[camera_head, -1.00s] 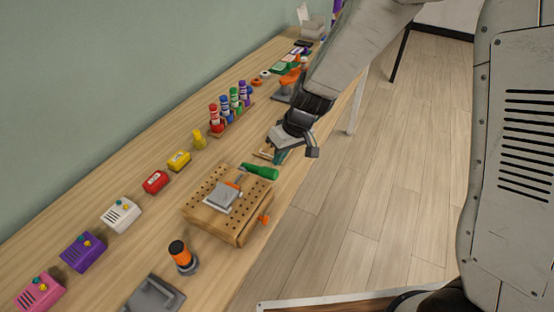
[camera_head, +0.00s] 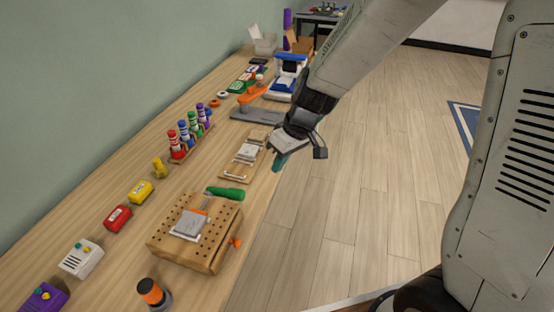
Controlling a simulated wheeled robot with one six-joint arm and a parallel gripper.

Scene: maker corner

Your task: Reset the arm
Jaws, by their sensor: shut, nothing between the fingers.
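My gripper (camera_head: 279,160) hangs at the end of my arm, near the bench's right edge, in the upper middle of the head view. Its fingers are teal, pointing down, shut and empty. They appear beside a small wooden board with metal parts (camera_head: 244,157); whether they are above the bench or just past its edge is hard to tell. My arm reaches in from the upper right.
The wooden bench (camera_head: 125,185) runs along the green wall. It carries a pegboard block (camera_head: 193,252), a green-handled tool (camera_head: 225,193), an orange-topped cylinder (camera_head: 153,293), colored bottles in a rack (camera_head: 190,141) and small colored boxes. Open floor (camera_head: 370,180) lies to the right.

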